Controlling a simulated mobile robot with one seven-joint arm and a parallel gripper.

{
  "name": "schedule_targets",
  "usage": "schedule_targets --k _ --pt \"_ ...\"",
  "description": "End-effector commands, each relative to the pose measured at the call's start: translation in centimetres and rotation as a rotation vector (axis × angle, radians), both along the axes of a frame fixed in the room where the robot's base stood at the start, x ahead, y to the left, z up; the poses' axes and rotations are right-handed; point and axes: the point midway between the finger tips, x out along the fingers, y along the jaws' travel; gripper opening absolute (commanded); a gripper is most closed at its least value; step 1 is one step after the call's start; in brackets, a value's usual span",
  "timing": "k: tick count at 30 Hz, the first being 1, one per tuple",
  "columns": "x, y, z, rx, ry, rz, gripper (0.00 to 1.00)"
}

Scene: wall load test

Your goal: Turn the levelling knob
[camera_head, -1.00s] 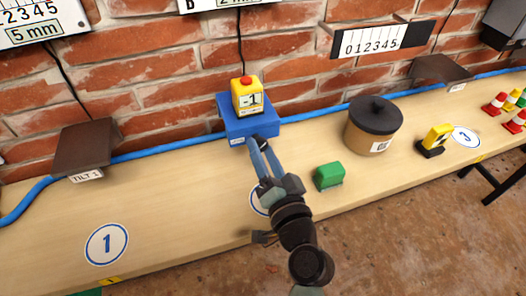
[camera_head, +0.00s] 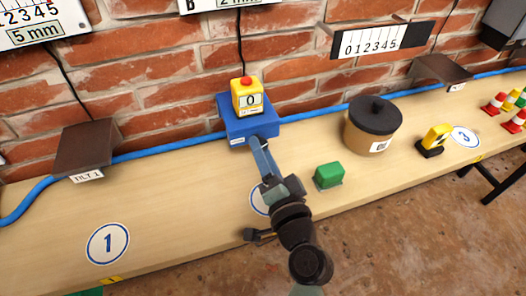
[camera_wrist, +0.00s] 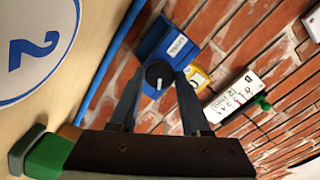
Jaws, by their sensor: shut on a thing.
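The levelling knob (camera_wrist: 158,75) is a round black knob with a white pointer line, on the face of a blue box (camera_head: 237,121). The blue box (camera_wrist: 166,46) also shows in the wrist view. My gripper (camera_wrist: 158,82) is shut on the knob, one finger on each side of it. In the head view my gripper (camera_head: 258,141) reaches the front of the blue box, and its fingers hide the knob. A yellow device (camera_head: 247,95) with a red top stands on the box, and its display reads 0.
A green block (camera_head: 328,175) lies right of my gripper. A tan pot with a black lid (camera_head: 374,113) stands farther right. A blue hose (camera_head: 160,149) runs along the brick wall. A brown ledge marked TILT 1 (camera_head: 87,147) is at left. The bench near the 1 disc (camera_head: 107,243) is clear.

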Motion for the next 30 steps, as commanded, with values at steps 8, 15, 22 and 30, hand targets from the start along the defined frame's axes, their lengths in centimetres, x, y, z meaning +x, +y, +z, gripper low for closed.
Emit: schedule_targets --k 8,15,22,30 --pt "0.0 0.0 -0.1 -0.001 0.001 0.000 0.76" --pt "-0.2 -0.1 -0.1 -0.001 0.001 -0.001 0.76" --pt "-3.0 -1.0 -0.3 -0.001 0.002 -0.002 0.76" --pt "-8.7 -2.9 -0.4 -0.001 0.004 -0.003 0.76"
